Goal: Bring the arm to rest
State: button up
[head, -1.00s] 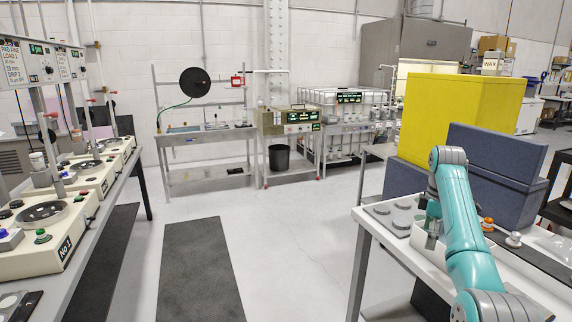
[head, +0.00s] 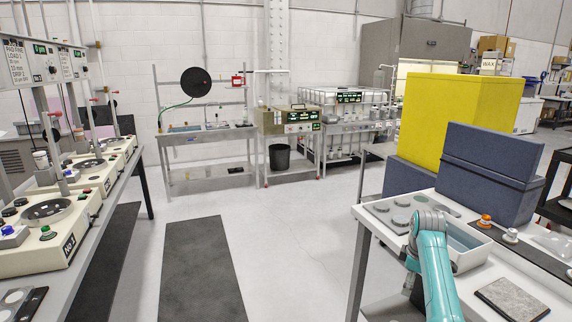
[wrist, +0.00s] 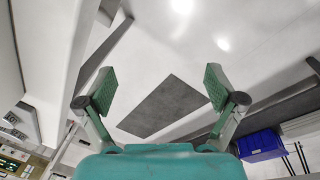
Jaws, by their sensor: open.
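My gripper (wrist: 158,90) shows in the wrist view with its two green-padded fingers spread wide and nothing between them. Beyond the fingers are the pale floor and a dark mat (wrist: 165,106). In the head view my teal arm is bent at the lower right, over the near edge of the white table (head: 360,215). The gripper itself is hidden in the head view.
The white table holds a white tray (head: 470,258), a grey plate with round discs (head: 385,210) and a grey slab (head: 512,298). Blue blocks (head: 490,165) and a yellow block (head: 460,115) stand behind. A bench with machines (head: 45,230) lines the left.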

jog(key=s+a+f+m+t, duration=0.1)
jog(key=s+a+f, duration=0.15)
jog(key=f, duration=0.45)
jog(key=s+a+f+m+t, duration=0.15)
jog(key=s+f, duration=0.25)
jog(key=f, duration=0.4)
jog(key=s+a+f+t, duration=0.1)
jog(key=s+a+f, duration=0.2)
jog(key=f, duration=0.4)
jog(key=s+a+f+m+t, duration=0.1)
jog(key=s+a+f, duration=0.25)
jog(key=s, duration=0.65)
jog(key=s+a+f+m+t, duration=0.25)
jog(key=s+f, duration=0.25)
jog(key=s, duration=0.5)
jog(key=s+a+r+m+t, duration=0.15)
jog(key=s+r, duration=0.25)
jog(key=s, duration=0.7)
jog(key=s+a+r+m+t, duration=0.1)
jog(key=s+a+r, duration=0.2)
jog(key=s, duration=0.7)
jog(key=s+a+r+m+t, duration=0.1)
jog(key=s+r, duration=0.6)
jog(key=r, duration=0.4)
jog(key=s+r+m+t, duration=0.2)
jog(key=s+r, duration=0.5)
jog(key=r, duration=0.4)
jog(key=shift+s+a, duration=0.4)
jog(key=shift+t, duration=0.25)
